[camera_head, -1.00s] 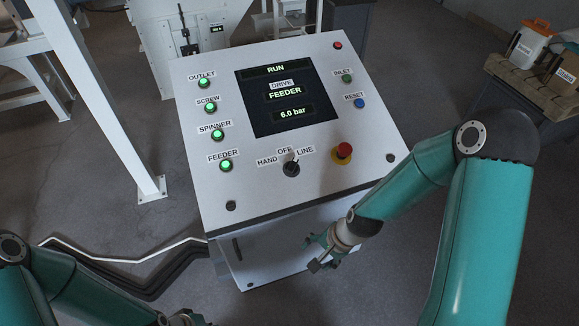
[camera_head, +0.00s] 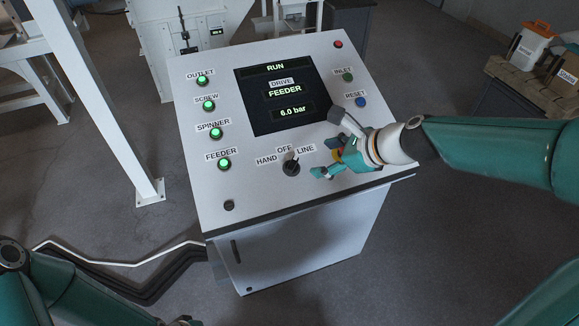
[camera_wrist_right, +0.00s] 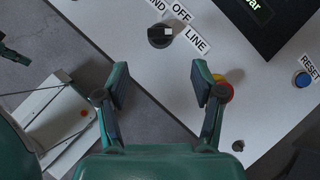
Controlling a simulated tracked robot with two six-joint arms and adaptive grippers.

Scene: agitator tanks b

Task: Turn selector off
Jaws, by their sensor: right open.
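The selector (camera_head: 291,166) is a black knob low on the sloped panel, under the labels HAND, OFF and LINE. Its white mark points toward LINE; the knob also shows at the top of the right wrist view (camera_wrist_right: 159,38). My right gripper (camera_head: 326,146) is open and empty over the panel's right part, just right of the knob and apart from it. In the right wrist view the knob lies beyond the space between the fingertips (camera_wrist_right: 160,78). My left gripper (camera_head: 186,320) shows only as a small piece at the bottom edge.
The panel (camera_head: 250,190) has a screen (camera_head: 287,98) reading RUN and FEEDER. A red and yellow emergency button (camera_wrist_right: 222,90) is partly behind a right finger. A green-lit FEEDER button (camera_head: 224,164) stands left of the knob. A blue RESET button (camera_head: 361,102) is at right.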

